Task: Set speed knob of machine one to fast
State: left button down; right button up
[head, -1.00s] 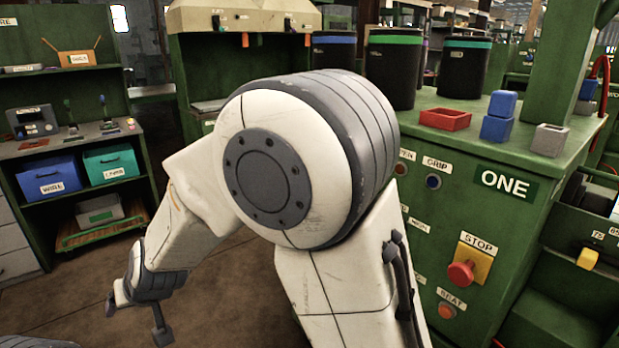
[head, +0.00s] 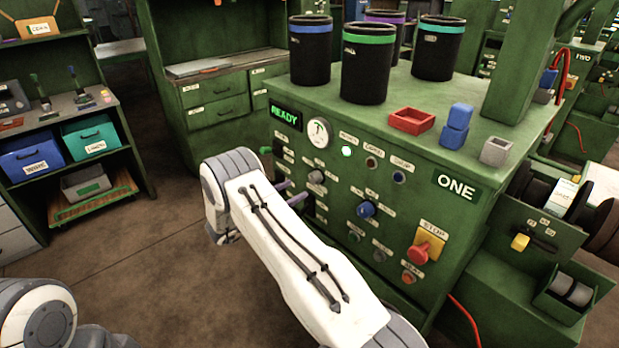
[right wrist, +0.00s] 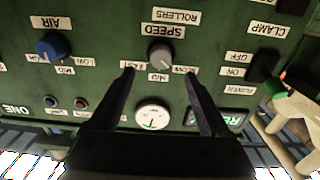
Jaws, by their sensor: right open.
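Machine one (head: 455,215) is a green cabinet with a control panel on its front. Its speed knob (head: 317,176) is small and grey, and it also shows in the right wrist view (right wrist: 159,57). There the panel appears upside down, with FAST left of the knob, MID below it and SLOW right. I cannot tell clearly which way its pointer faces. My right gripper (head: 290,192) is open before the panel; in the right wrist view its fingers (right wrist: 158,75) are apart, with the knob ahead between their tips. Contact is not visible. My left gripper is out of view.
A blue air knob (head: 366,210), gauge (head: 319,132), green READY display (head: 285,116) and red stop button (head: 418,253) are on the panel. The floor at left is clear.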

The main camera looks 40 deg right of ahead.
aim_at(312, 180)
jog(key=d, duration=0.2)
jog(key=d+p, duration=0.1)
jog(key=d, duration=0.4)
jog(key=shift+w+d, duration=0.25)
jog(key=shift+w, duration=0.1)
grip_shut()
